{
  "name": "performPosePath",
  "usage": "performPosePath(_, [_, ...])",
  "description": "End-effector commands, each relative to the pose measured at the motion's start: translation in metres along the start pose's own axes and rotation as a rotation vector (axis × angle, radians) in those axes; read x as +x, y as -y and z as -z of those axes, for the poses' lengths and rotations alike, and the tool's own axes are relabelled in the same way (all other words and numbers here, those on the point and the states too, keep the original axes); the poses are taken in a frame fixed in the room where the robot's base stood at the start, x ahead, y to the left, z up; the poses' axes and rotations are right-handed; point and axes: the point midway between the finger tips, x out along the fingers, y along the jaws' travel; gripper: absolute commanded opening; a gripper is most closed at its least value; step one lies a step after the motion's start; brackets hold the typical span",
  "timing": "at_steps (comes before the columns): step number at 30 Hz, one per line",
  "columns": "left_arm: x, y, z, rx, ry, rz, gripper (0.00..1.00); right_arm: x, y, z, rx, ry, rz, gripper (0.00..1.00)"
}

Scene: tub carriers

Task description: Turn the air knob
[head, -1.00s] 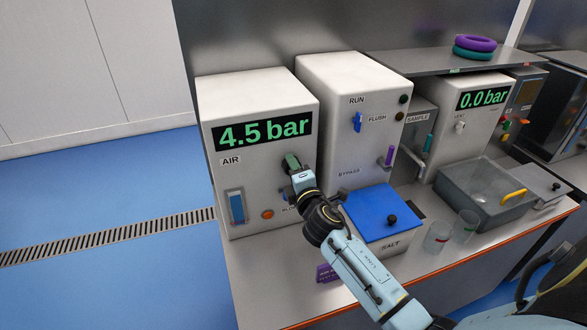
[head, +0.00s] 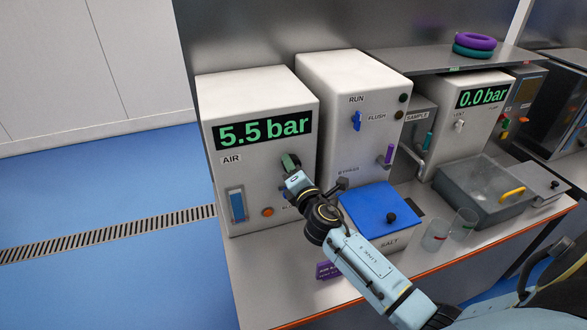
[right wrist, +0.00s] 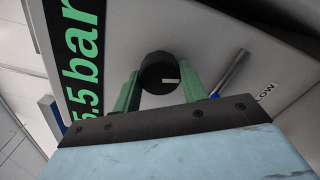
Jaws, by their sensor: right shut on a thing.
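The air box (head: 250,90) is a pale cabinet at the left of the bench in the head view. Its green display (head: 262,129) reads 5.5 bar, with the AIR label below it. My right gripper (head: 290,161) is at the front of this box and hides the knob in the head view. In the right wrist view, the round black air knob (right wrist: 159,73) with a white pointer mark sits between my green fingers (right wrist: 160,88), which are shut on it. My left gripper is not in view.
A blue rocker (head: 237,206) and an orange button (head: 267,212) are low on the air box. The RUN/FLUSH box (head: 350,75) stands close on the right. A blue-lidded SALT box (head: 375,208) and clear cups (head: 436,236) are near my arm.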

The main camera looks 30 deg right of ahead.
Motion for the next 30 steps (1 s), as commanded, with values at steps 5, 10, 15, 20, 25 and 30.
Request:
performPosePath(5, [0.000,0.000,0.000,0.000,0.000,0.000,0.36,0.000,0.001,0.000,0.001,0.000,0.002,0.19])
performPosePath(10, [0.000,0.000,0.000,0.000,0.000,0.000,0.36,0.000,0.001,0.000,0.002,0.000,0.001,0.63])
performPosePath(15, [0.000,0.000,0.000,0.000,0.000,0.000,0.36,0.000,0.000,0.000,0.002,0.000,0.001,0.64])
performPosePath(20, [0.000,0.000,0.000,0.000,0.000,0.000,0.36,-0.002,0.000,0.000,0.003,0.000,0.001,0.64])
performPosePath(25, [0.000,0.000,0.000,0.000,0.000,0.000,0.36,-0.020,0.001,0.001,0.002,-0.001,0.001,0.64])
performPosePath(30, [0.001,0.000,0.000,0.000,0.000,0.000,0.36,-0.055,0.002,0.001,0.003,-0.002,0.002,0.64])
